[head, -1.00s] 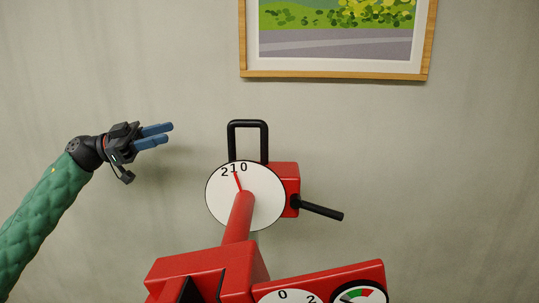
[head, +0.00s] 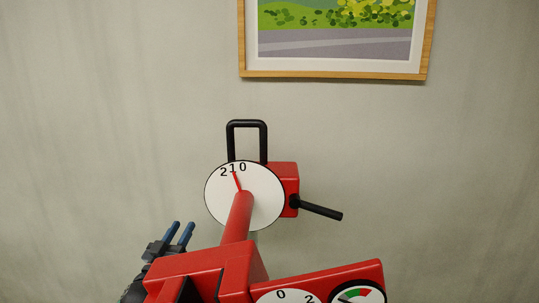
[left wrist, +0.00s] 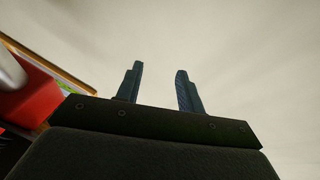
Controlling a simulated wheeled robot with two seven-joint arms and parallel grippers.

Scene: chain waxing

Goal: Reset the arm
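My left gripper (head: 182,228) is low at the left in the head view, beside the red machine body (head: 205,262), fingers pointing up. The red body hides part of it and the arm behind it. In the left wrist view its two blue fingers (left wrist: 160,72) stand apart with nothing between them. My right gripper is in neither view.
A white dial (head: 268,195) marked 2, 1, 0 has a red pointer, a black loop handle (head: 247,122) above and a black lever (head: 320,210) at right. A gauge (head: 358,295) sits low right. A framed picture (head: 335,74) hangs on the wall.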

